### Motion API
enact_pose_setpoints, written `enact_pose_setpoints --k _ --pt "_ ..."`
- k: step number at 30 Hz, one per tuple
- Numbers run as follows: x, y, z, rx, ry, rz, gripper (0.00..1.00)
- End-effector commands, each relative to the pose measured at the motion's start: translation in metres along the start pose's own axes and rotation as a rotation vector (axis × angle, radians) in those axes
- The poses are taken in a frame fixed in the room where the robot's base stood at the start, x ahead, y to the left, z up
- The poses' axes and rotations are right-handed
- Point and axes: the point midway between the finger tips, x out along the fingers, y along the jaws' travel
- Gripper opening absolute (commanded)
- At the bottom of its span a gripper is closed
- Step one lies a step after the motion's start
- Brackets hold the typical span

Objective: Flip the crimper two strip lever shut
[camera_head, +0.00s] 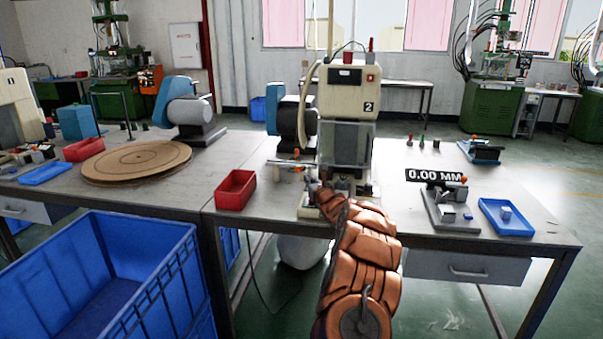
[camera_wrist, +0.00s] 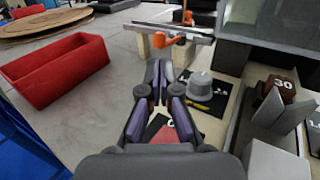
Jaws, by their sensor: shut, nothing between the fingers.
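Crimper two (camera_head: 348,95) is the cream press marked "2" on the bench. My gripper (camera_wrist: 159,68) is shut and empty. Its fingertips are just below the orange tip in the picture; I cannot tell whether they touch it. In the head view my orange arm (camera_head: 365,245) reaches to the press front and hides the fingers and part of the press base.
A red bin (camera_head: 236,190) stands left of the press; it also shows in the wrist view (camera_wrist: 60,72). A grey knob (camera_wrist: 202,85) and a block marked "30" (camera_wrist: 275,100) are right of my fingers. A gauge stand (camera_head: 450,212) and blue tray (camera_head: 506,218) are at right.

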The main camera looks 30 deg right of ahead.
Motion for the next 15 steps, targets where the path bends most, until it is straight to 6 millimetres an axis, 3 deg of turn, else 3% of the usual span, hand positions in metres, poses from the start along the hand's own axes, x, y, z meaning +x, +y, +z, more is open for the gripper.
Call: enact_pose_setpoints --k 15 --pt "0.043 -0.002 0.001 -0.003 0.001 -0.002 0.0"
